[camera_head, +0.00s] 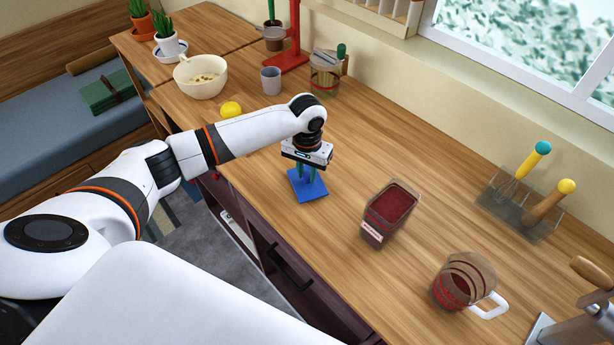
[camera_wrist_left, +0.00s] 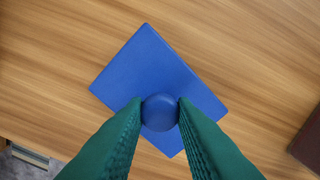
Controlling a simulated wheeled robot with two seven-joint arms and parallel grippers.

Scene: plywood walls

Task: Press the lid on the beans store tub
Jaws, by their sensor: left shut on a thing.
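The blue square lid (camera_head: 308,188) is at the counter's front edge side, left of the tub in the head view. My left gripper (camera_head: 309,171) is shut on the lid's round knob (camera_wrist_left: 160,112), with green fingers on both sides of it. The lid (camera_wrist_left: 150,62) appears flat; I cannot tell whether it touches the counter. The beans store tub (camera_head: 374,234) is a clear, open rectangular tub filled with dark red beans (camera_head: 393,204), to the right of the lid. A dark corner at the right of the left wrist view may be the tub. My right gripper is not in view.
A measuring jug (camera_head: 462,283) with red contents stands right of the tub. A clear holder (camera_head: 520,204) with handled tools is at the wall. A yellow lemon (camera_head: 231,109), grey cup (camera_head: 270,80), bowl (camera_head: 201,76) and jar (camera_head: 325,72) stand behind my arm. Counter between lid and tub is clear.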

